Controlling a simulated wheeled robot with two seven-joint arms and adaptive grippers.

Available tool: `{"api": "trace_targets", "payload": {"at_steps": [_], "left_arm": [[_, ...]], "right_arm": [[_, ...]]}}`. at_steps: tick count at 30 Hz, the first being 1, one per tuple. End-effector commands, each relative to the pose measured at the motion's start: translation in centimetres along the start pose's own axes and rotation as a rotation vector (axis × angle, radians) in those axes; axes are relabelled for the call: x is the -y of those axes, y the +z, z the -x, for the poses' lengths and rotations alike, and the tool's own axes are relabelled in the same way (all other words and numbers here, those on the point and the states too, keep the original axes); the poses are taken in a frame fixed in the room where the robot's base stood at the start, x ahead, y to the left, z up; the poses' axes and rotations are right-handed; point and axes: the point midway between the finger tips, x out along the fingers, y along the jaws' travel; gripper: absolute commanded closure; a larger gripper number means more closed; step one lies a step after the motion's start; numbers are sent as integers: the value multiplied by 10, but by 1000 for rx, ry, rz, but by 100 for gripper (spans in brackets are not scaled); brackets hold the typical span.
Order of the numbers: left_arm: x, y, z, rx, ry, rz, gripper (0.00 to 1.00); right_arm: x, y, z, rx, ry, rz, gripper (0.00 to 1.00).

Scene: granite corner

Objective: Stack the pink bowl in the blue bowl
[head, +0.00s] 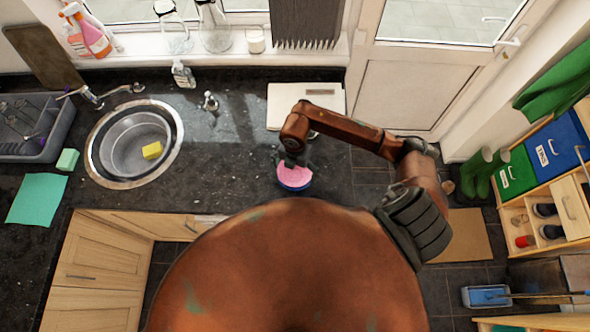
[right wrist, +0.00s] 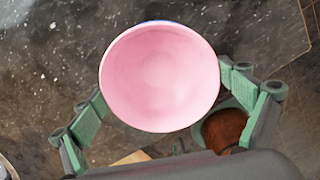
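The pink bowl (head: 295,173) is upright at the counter's front edge, directly above or inside the blue bowl (head: 295,186), whose side shows below it. In the right wrist view the pink bowl (right wrist: 160,75) faces me with an empty inside, and only a blue sliver shows behind its far rim. My right gripper (head: 291,160) is over the bowls. I cannot tell whether the pink bowl rests fully in the blue one. My left gripper is out of view.
A round sink (head: 110,165) with a yellow sponge (head: 152,150) is at the left. A white board (head: 283,98) lies behind the bowls. A soap bottle (head: 183,76) stands near the sill. The dark counter between sink and bowls is clear.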

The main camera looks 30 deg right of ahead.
Motion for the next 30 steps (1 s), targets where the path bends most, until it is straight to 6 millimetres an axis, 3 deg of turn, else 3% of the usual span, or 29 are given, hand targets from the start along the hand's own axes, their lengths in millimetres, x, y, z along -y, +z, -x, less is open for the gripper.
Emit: {"api": "trace_targets", "payload": {"at_steps": [14,17,30], "left_arm": [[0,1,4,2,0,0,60],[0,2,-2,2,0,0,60],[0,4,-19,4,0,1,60]], "right_arm": [[-1,0,7,1,2,0,0],[-2,1,20,3,6,1,0],[-1,1,105,3,3,1,0]]}}
